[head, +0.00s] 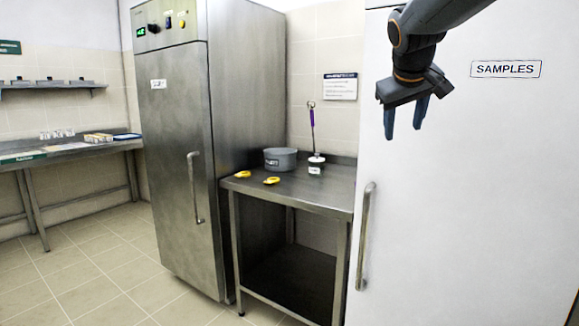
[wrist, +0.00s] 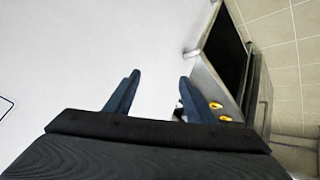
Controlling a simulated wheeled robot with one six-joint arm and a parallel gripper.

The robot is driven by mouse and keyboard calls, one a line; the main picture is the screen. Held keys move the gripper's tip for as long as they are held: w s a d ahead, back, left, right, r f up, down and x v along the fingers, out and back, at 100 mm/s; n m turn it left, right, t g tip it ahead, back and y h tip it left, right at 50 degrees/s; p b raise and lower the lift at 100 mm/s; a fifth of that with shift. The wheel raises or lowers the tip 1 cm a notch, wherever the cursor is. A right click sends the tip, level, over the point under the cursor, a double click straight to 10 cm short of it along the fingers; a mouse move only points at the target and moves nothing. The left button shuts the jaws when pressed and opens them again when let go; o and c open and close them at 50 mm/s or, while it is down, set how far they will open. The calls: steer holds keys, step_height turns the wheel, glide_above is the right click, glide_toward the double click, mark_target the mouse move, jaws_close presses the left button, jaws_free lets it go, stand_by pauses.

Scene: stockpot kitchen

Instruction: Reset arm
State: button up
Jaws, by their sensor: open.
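My gripper (head: 405,118) hangs at the upper right of the head view, in front of the white door marked SAMPLES (head: 480,180). Its two blue fingers point down, stand apart and hold nothing. In the wrist view the same fingers (wrist: 155,95) are spread, with the white door filling most of the view behind them. My arm comes in from the top edge of the head view.
A steel table (head: 325,190) bears a grey pot (head: 280,159), yellow items (head: 272,181) and a purple-handled tool (head: 312,118). A steel cabinet (head: 175,130) stands left of it. The white door's handle (head: 367,235) sticks out. Tiled floor (head: 110,260) is clear at left.

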steer(key=s+a+f+g+y+p, duration=0.1)
steer(key=s+a+f+g, duration=0.1)
steer(key=s+f, duration=0.65)
steer(key=s+a+f+g+y+p, duration=0.1)
steer(key=s+a+f+g+p, duration=0.3)
steer(key=f, duration=0.8)
steer(key=s+a+f+m+g, duration=0.1)
steer(key=s+f, duration=0.4)
steer(key=s, duration=0.4)
steer(key=s+a+f+m+g+y, duration=0.1)
steer(key=s+f, duration=0.5)
steer(key=s, duration=0.4)
steer(key=shift+f, duration=0.25)
steer(key=shift+s, duration=0.1)
